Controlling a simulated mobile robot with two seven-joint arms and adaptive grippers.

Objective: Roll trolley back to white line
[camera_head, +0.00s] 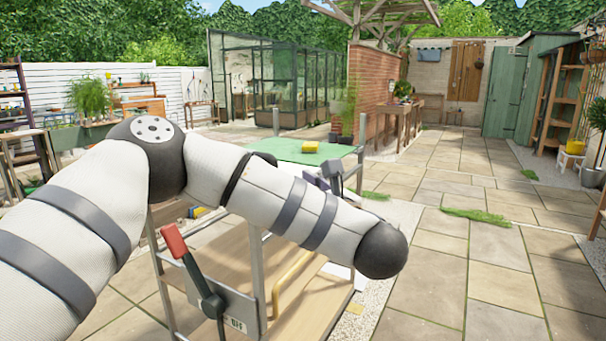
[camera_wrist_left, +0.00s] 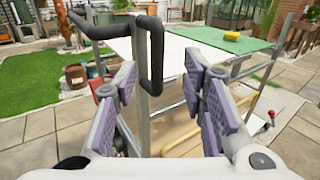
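The trolley has a metal frame, wooden lower shelf (camera_head: 235,275) and a green mat (camera_head: 300,151) on top. It stands in front of me, partly hidden by my left arm in the head view. A red-handled lever (camera_head: 176,243) is on its near side, above an "OFF" label (camera_head: 238,323). In the left wrist view, my left gripper (camera_wrist_left: 162,98) is open, its purple-padded fingers wide apart. The trolley's black-gripped handle (camera_wrist_left: 155,55) shows between and beyond the fingers; I cannot tell whether they touch. My right gripper is out of view. I cannot make out a white line.
A yellow block (camera_head: 311,147) lies on the green mat. Open stone paving (camera_head: 480,270) extends to the right. A brick wall (camera_head: 385,90) and a glass greenhouse (camera_head: 265,80) stand behind. Grass (camera_wrist_left: 35,85) lies left in the wrist view.

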